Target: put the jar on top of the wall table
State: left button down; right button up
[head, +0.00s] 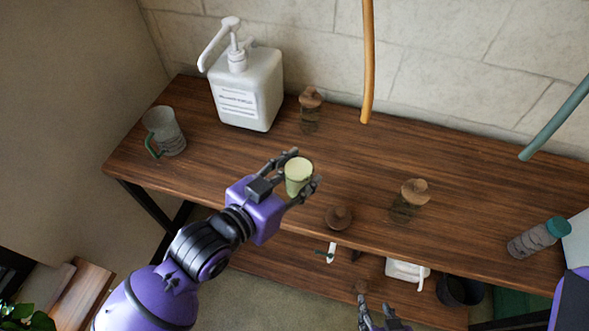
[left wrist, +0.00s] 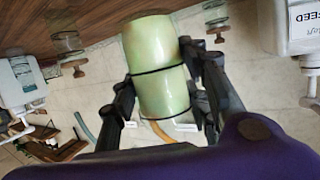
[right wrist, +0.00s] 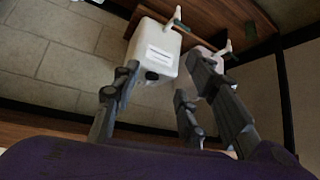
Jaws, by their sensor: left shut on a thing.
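My left gripper (head: 300,184) is shut on a pale green cylindrical jar (head: 298,172), over the front part of the wooden wall table (head: 240,165). The jar looks near upright; I cannot tell whether its base touches the tabletop. In the left wrist view the jar (left wrist: 156,65) sits between the fingers, with dark bands around it. My right gripper (head: 378,322) is at the bottom edge of the head view, in front of the table. In the right wrist view its fingers (right wrist: 165,90) are apart and empty.
Below are a white container (head: 405,271) and a dark pot (head: 460,290). Hoses hang above.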

pick_arm(q)
jog(key=w+f, duration=0.2)
jog(key=w+a+f, duration=0.1)
jog(key=w+f, duration=0.1)
jog(key=w, duration=0.1)
jog(key=w+f, duration=0.3)
jog(key=shift+a+f+b, duration=0.1)
jog(key=shift+a+b, duration=0.15)
jog(key=shift+b, duration=0.15)
notch_tip(320, 180, down, 3)
jog(key=shift+s+r, duration=0.1)
jog(key=shift+f, duration=0.2)
jog(key=c, duration=1.3)
grip_release()
jog(key=shift+f, duration=0.1)
jog(key=o, duration=0.3)
